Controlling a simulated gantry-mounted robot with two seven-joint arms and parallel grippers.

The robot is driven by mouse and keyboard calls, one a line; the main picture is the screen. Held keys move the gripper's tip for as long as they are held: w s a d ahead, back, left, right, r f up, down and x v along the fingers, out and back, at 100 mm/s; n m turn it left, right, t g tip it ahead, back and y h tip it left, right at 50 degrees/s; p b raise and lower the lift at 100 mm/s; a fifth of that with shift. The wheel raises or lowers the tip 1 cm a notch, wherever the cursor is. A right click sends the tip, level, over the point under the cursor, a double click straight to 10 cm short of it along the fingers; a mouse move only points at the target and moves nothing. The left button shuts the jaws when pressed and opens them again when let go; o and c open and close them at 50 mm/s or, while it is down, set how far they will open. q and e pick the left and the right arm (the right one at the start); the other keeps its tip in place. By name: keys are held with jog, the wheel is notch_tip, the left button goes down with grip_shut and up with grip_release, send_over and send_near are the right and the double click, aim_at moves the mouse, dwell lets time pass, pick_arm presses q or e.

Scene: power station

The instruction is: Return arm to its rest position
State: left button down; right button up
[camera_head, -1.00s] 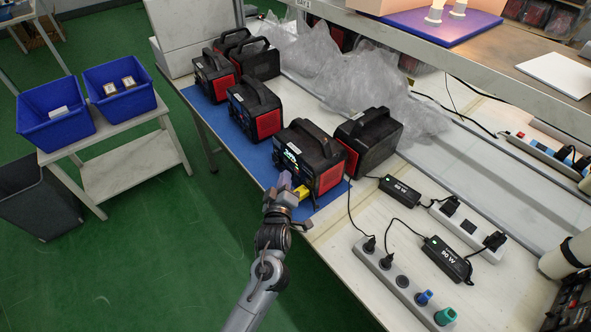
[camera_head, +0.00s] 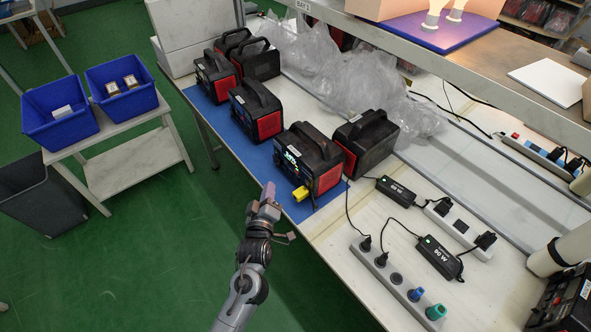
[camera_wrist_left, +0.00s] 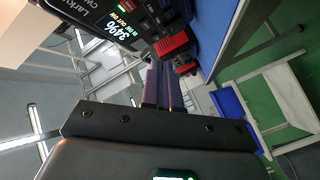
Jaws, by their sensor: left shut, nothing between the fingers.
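My left gripper (camera_head: 268,193) is shut and empty, just off the front edge of the workbench, over the green floor. Its closed fingers also show in the left wrist view (camera_wrist_left: 161,85). The nearest power station (camera_head: 308,160), black with red sides, stands on the blue mat (camera_head: 262,152), apart from the fingers. A yellow plug (camera_head: 301,193) sits at its lower front. In the left wrist view, the power station's lit display (camera_wrist_left: 128,27) reads 34%, and a red connector (camera_wrist_left: 171,44) shows at its front. My right gripper is in neither view.
Several other power stations stand along the bench. Power strips (camera_head: 396,281) and black 80 W adapters (camera_head: 440,258) with cables lie to the right. Clear plastic wrap (camera_head: 345,80) lies behind. A side table (camera_head: 135,160) holds two blue bins (camera_head: 121,88). The floor left of my arm is clear.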

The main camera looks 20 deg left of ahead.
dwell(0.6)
pick_arm(q)
jog(key=s+a+f+m+g+h+p, duration=0.1)
jog(key=s+f+m+g, duration=0.15)
jog(key=s, duration=0.35)
jog(key=s+f+m+g+h+p, duration=0.1)
jog(key=s+f, duration=0.3)
jog(key=s, duration=0.3)
jog(key=s+d+r+m+g+h+p, duration=0.1)
jog(key=s+d+r+m+g, duration=0.1)
jog(key=s+m+g, duration=0.6)
jog(key=s+d+r+m+g+h+p, duration=0.1)
jog(key=s+r+m+g, duration=0.15)
jog(key=s, duration=0.85)
notch_tip(320, 180, up, 37)
jog(key=t+p, duration=0.1)
jog(key=p, duration=3.6)
jog(key=shift+d+f+m, duration=0.15)
jog(key=shift+m, duration=0.15)
